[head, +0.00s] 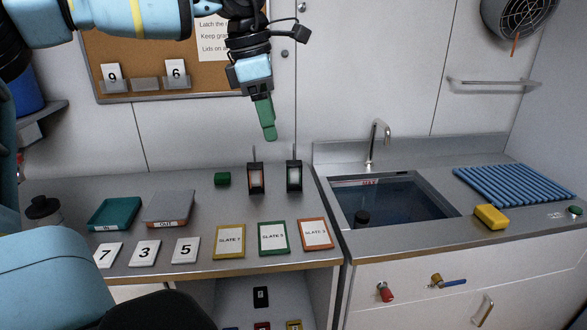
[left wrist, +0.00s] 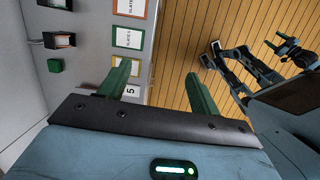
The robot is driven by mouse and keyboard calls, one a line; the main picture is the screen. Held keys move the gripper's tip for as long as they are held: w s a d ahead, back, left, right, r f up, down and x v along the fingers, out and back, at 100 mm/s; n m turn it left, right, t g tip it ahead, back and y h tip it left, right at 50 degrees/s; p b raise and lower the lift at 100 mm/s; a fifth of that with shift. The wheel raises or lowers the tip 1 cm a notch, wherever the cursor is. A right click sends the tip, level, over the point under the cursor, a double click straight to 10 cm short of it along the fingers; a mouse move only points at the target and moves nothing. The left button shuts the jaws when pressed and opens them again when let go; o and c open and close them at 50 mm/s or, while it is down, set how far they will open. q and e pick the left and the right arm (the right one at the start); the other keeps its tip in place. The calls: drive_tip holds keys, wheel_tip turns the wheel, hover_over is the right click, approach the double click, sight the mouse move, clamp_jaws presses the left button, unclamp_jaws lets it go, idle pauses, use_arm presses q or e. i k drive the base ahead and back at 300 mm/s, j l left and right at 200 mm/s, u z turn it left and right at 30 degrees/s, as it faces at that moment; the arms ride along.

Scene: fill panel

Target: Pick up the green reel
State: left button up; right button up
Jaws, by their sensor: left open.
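A small dark green block-shaped piece (head: 222,179) stands at the back of the grey counter, left of two upright black holders. It is the likeliest green reel, but its shape is too small to tell for sure. It also shows at the upper left of the left wrist view (left wrist: 55,65). My left gripper (head: 268,132) hangs above the back of the counter, higher than the green piece and to its right, not touching it. In the left wrist view its green fingers (left wrist: 157,72) are wide apart with nothing between them.
Slates (head: 273,238), number cards (head: 144,253) and trays (head: 115,213) lie in front. A sink (head: 395,205) is at right.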

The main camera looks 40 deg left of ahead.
sight(294, 171)
drive_tip(key=i+j, duration=0.95)
drive_tip(key=j, duration=0.3)
